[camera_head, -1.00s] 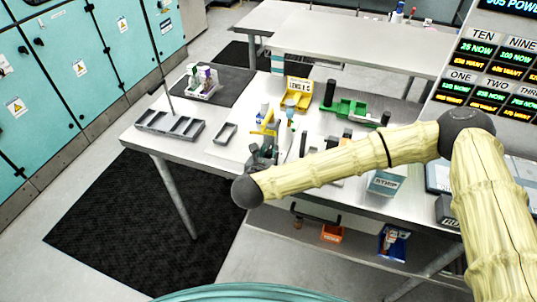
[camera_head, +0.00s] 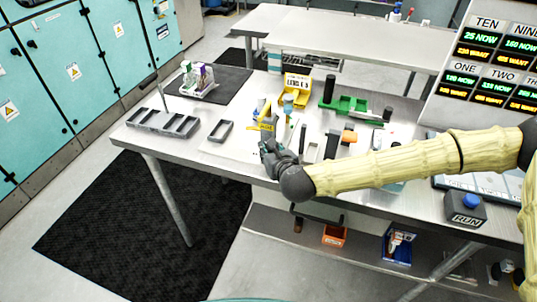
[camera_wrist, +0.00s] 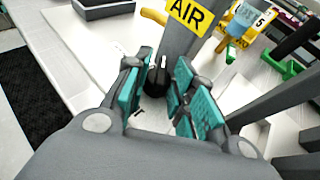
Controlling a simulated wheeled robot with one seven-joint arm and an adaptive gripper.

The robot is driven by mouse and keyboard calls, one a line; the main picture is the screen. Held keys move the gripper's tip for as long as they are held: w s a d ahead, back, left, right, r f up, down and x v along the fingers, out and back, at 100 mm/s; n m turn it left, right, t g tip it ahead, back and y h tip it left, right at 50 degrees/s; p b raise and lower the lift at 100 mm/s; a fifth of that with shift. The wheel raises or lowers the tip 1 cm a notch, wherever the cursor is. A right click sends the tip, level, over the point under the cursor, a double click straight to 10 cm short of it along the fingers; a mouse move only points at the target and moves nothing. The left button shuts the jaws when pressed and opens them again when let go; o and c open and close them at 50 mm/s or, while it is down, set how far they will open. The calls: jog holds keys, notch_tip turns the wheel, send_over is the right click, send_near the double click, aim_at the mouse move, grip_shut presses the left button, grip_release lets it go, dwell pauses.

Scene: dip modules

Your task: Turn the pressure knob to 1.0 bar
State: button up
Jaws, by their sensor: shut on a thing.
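The black pressure knob (camera_wrist: 157,80) sits at the base of a grey post in the wrist view, with small pale marks at its upper edge. A yellow AIR label (camera_wrist: 188,13) is fixed to the post above it; the label also shows in the head view (camera_head: 266,127). My gripper (camera_wrist: 160,84) is shut on the knob, one teal-padded finger on each side. In the head view my gripper (camera_head: 268,152) is at the bench's near side and hides the knob. I cannot read a pressure value in either view.
A grey compartment tray (camera_head: 165,123) and a small grey tray (camera_head: 220,131) lie to the left. Yellow (camera_head: 297,88) and green (camera_head: 345,104) holders stand behind. The bench's front edge lies close below my gripper.

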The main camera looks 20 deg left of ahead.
jog(key=shift+w+n+g+y, duration=0.1)
jog(key=shift+n+g+y, duration=0.2)
jog(key=shift+n+g, duration=0.1)
jog(key=o, duration=1)
jog(key=shift+d, duration=0.1)
jog(key=shift+o, duration=0.2)
jog(key=v, duration=1.2)
